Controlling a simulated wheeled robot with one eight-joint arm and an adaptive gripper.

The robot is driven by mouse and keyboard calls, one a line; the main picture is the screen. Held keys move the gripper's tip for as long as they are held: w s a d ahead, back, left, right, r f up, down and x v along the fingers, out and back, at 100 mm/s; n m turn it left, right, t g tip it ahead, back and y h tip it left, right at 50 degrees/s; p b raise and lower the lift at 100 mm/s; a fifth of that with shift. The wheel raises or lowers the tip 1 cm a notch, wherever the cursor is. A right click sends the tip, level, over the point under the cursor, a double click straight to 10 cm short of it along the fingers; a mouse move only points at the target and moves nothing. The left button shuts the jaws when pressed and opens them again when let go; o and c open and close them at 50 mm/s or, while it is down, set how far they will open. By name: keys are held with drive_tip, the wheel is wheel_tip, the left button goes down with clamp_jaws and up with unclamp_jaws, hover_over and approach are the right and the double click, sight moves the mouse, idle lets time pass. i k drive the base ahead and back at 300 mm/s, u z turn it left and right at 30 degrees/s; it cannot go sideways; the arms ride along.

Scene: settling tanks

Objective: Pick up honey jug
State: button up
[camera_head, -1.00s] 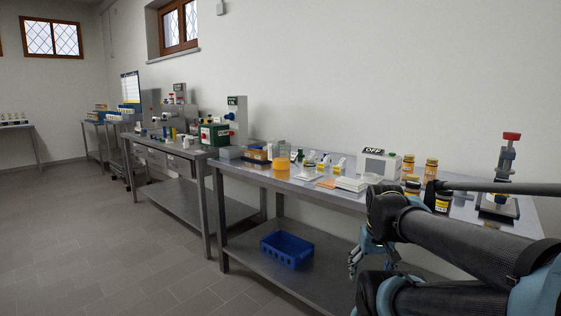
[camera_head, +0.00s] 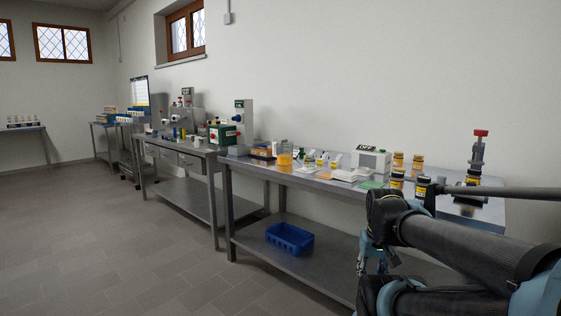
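An orange-yellow container (camera_head: 284,162), which looks like the honey jug, stands on the near steel table (camera_head: 330,188) toward its left end. It is small in view, and I cannot make out a handle or spout. Clear glass-like vessels stand just behind it. My gripper (camera_head: 371,268) hangs low in front of the table, at the lower right and well apart from the container. My own arm partly hides it, and its finger opening is not clear.
A blue crate (camera_head: 290,238) sits on the table's lower shelf. Amber jars (camera_head: 417,163), a white device (camera_head: 371,161) and a red-topped stand (camera_head: 478,155) occupy the table's right part. A second bench (camera_head: 180,148) with equipment stands left. The floor at front left is clear.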

sight(283, 149)
drive_tip(key=k, duration=0.65)
drive_tip(key=u, duration=0.6)
drive_tip(key=i, duration=0.7)
drive_tip(key=u, duration=0.8)
drive_tip(key=i, duration=1.7)
drive_tip(key=z, duration=0.35)
